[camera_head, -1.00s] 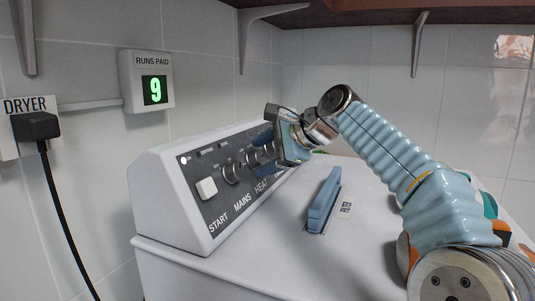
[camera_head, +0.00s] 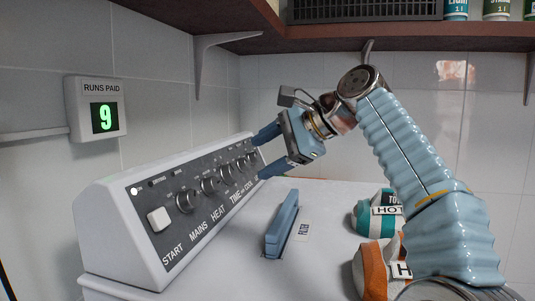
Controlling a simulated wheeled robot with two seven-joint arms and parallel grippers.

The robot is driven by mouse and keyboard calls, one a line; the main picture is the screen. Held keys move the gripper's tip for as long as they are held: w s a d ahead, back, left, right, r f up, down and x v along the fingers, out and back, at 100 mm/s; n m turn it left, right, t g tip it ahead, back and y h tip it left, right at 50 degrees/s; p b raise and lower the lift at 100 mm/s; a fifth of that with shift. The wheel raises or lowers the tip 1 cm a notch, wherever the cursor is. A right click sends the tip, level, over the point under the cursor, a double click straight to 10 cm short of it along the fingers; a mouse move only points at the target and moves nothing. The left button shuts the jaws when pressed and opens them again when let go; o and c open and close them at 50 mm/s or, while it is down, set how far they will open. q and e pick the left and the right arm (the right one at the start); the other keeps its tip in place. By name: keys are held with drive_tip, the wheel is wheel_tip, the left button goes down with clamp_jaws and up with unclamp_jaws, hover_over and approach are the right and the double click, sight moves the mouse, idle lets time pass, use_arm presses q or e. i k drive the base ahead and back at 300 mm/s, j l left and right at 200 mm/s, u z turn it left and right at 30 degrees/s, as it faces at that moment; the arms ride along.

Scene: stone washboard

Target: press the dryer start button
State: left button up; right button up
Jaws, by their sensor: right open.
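The dryer's start button (camera_head: 159,218) is a white square key at the left end of the dark control panel (camera_head: 200,197), above the word START. It appears raised from the panel. Several round knobs, such as the MAINS knob (camera_head: 188,200), run to the right of it. My right gripper (camera_head: 263,154) is open, with blue fingers at the far right end of the panel, near the last knob. I cannot tell whether a finger touches that knob. The gripper is well away from the start button. My left gripper is not in view.
A blue filter handle (camera_head: 282,226) stands on the white dryer top beside a FILTER label. A RUNS PAID display (camera_head: 103,117) reads 9. A shelf (camera_head: 330,37) hangs above.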

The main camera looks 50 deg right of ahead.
sight(159, 218)
drive_tip(key=k+j, duration=0.25)
drive_tip(key=j, duration=0.2)
drive_tip(key=k+j, duration=0.25)
drive_tip(key=j, duration=0.15)
drive_tip(key=k+j, duration=0.25)
drive_tip(key=j, duration=0.2)
drive_tip(key=k+j, duration=0.2)
drive_tip(key=j, duration=0.2)
